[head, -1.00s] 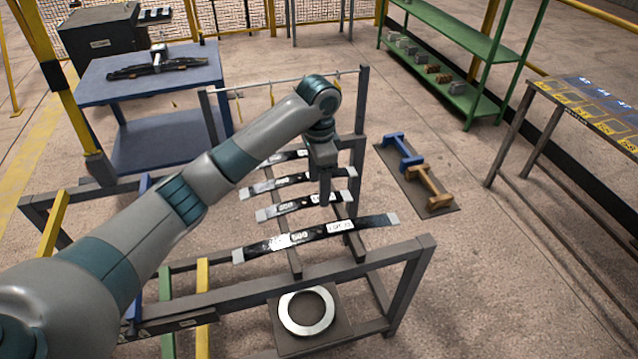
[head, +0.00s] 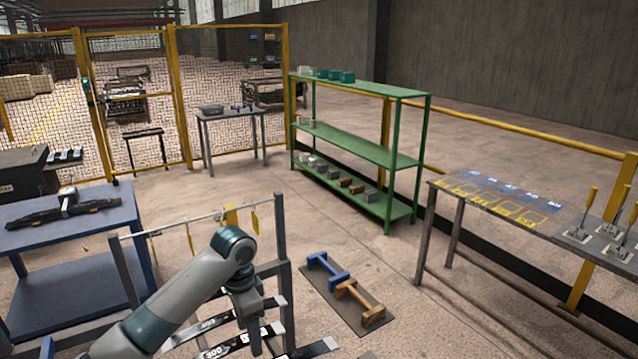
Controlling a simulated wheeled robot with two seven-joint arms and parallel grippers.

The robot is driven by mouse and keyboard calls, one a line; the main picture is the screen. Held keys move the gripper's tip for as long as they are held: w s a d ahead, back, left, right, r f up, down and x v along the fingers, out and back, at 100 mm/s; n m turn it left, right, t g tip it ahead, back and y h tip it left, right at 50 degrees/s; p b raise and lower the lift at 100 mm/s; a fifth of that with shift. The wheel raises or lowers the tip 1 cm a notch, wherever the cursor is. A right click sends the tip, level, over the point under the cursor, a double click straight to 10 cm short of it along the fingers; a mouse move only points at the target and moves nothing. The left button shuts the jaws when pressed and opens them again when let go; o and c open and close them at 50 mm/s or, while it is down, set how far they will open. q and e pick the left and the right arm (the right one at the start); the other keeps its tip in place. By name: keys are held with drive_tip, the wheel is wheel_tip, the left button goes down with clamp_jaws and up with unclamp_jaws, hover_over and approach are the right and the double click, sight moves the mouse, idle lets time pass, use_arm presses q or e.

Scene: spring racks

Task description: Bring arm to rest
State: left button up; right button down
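My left arm comes in from the lower left, grey with dark teal joints. Its gripper (head: 254,338) points down over the spring rack (head: 283,235), among the dark leaf springs. I see one spring with a white "300" label (head: 215,352) and another behind it (head: 208,323). The fingers are small and seen edge-on, so I cannot tell whether they are open or touching a spring. No spring is seen hanging from the gripper. The lower rack is out of the frame. My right gripper is not in view.
A blue table (head: 60,228) with a spring assembly stands left. Blue and orange stands (head: 327,272) sit on a floor mat (head: 318,292). Green shelves (head: 345,150) stand behind, and a table with marked cards (head: 440,184) and upright tools stands right. Open floor lies between.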

use_arm(q)
drive_tip(key=s+d+f+n+t+h, duration=0.1)
drive_tip(key=s+d+f+n, duration=0.15)
drive_tip(key=s+f, duration=0.65)
drive_tip(key=s+d+f+n+t+h, duration=0.1)
drive_tip(key=s+d+f, duration=0.3)
drive_tip(key=s+f, duration=0.45)
drive_tip(key=s+a+r+n+t+y, duration=0.1)
drive_tip(key=s+a+n, duration=0.3)
drive_tip(key=s, duration=0.7)
drive_tip(key=s+a+n+y, duration=0.1)
drive_tip(key=s+a+n, duration=0.1)
drive_tip(key=s+a, duration=0.7)
wheel_tip(320, 180, down, 29)
drive_tip(key=s+d+b, duration=0.2)
drive_tip(key=s+d, duration=0.1)
drive_tip(key=s+a+f+g+b, duration=0.2)
drive_tip(key=s+a+f, duration=0.1)
drive_tip(key=s+f, duration=1.5)
wheel_tip(320, 180, down, 4)
drive_tip(key=shift+a+r+m+b, duration=0.2)
drive_tip(key=shift+a+m+b, duration=0.15)
